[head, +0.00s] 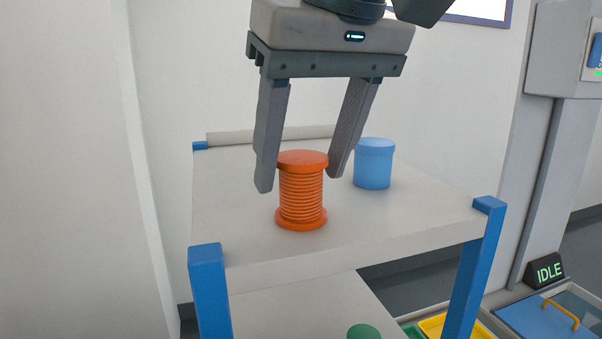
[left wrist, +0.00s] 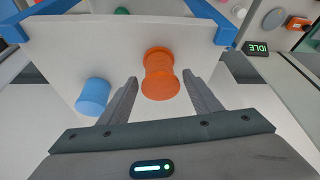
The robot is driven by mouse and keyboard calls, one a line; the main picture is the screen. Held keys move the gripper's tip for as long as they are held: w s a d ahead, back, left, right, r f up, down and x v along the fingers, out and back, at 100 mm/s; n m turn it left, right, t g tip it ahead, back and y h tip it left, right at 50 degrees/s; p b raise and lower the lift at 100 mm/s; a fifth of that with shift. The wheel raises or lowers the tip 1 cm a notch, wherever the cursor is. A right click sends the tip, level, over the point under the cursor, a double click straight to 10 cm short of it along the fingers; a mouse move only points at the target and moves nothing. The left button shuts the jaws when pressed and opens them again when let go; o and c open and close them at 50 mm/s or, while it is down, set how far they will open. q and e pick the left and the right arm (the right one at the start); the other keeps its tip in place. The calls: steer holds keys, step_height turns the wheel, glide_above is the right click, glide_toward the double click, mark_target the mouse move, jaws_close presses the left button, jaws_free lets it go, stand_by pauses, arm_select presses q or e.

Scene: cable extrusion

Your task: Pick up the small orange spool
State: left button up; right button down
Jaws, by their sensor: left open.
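The small orange spool (head: 301,192) stands upright on the top shelf of a rack, with ribbed windings between two wider flanges. It also shows in the left wrist view (left wrist: 160,74), between and a little beyond the fingertips. My left gripper (head: 299,182) is open and points down. In the head view one finger is to the left of the spool and the other is to the right, behind its top flange. No clear grip on the spool shows. My right gripper is in neither view.
A light blue lidded jar (head: 374,164) stands right of the spool on the white shelf (head: 240,215). Blue posts (head: 208,290) rise at the rack's corners. A green round object (head: 363,332) is on the lower shelf. An IDLE sign (head: 547,271) is at right.

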arm_select(q)
steer(key=shift+x, duration=0.95)
steer(key=c, duration=1)
steer(key=shift+o, duration=0.2)
steer(key=shift+r, duration=0.15)
